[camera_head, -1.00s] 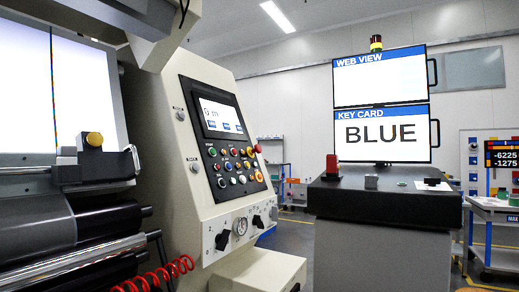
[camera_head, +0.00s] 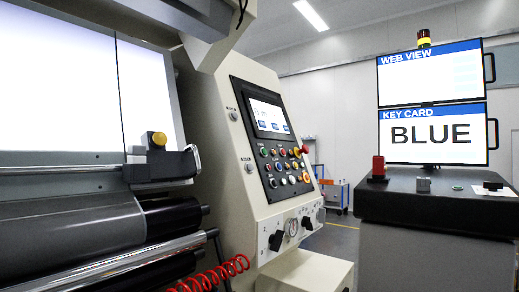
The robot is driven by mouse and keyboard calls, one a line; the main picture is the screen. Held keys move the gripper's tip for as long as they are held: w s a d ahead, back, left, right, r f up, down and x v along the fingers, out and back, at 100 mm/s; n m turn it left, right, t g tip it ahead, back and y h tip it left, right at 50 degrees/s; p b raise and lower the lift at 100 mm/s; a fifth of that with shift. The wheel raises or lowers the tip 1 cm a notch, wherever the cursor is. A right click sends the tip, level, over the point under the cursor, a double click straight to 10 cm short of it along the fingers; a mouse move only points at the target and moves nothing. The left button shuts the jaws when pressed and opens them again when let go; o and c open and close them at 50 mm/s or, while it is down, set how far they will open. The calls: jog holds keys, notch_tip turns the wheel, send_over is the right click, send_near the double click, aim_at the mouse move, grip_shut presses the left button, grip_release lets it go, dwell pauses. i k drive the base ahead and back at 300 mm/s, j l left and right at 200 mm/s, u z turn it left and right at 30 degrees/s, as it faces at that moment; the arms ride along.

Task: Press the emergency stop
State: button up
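A red mushroom-shaped button (camera_head: 304,149) with some yellow at its base, which looks like the emergency stop, sticks out at the upper right edge of the button area. It is on the sloped control panel (camera_head: 275,138) of the beige machine. The panel also has a small lit screen (camera_head: 269,116) and rows of small coloured buttons below it. Nothing covers the red button, but it is small in the picture. My gripper is not in view, so its distance from the button does not show.
At left are the machine's rollers (camera_head: 75,235), a bright backlit panel (camera_head: 60,90) and a red coiled hose (camera_head: 215,275). At right, a dark-topped desk (camera_head: 440,207) holds a red object (camera_head: 378,167). Stacked screens (camera_head: 432,135) above it read WEB VIEW and KEY CARD BLUE. Floor shows between machine and desk.

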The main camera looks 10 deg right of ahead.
aim_at(305, 149)
jog(key=i+l+u, duration=0.1)
jog(key=l+u, duration=0.25)
jog(key=l, duration=0.2)
jog(key=l+u, duration=0.4)
jog(key=l, duration=0.2)
jog(key=l+u, duration=0.35)
jog(key=l, duration=0.75)
jog(key=k+l+u, duration=0.1)
jog(key=l, duration=0.45)
jog(key=k+l, duration=0.1)
jog(key=l, duration=0.9)
jog(key=k+l+u, duration=0.1)
jog(key=l, duration=0.45)
jog(key=k+l, duration=0.15)
jog(key=l, duration=0.35)
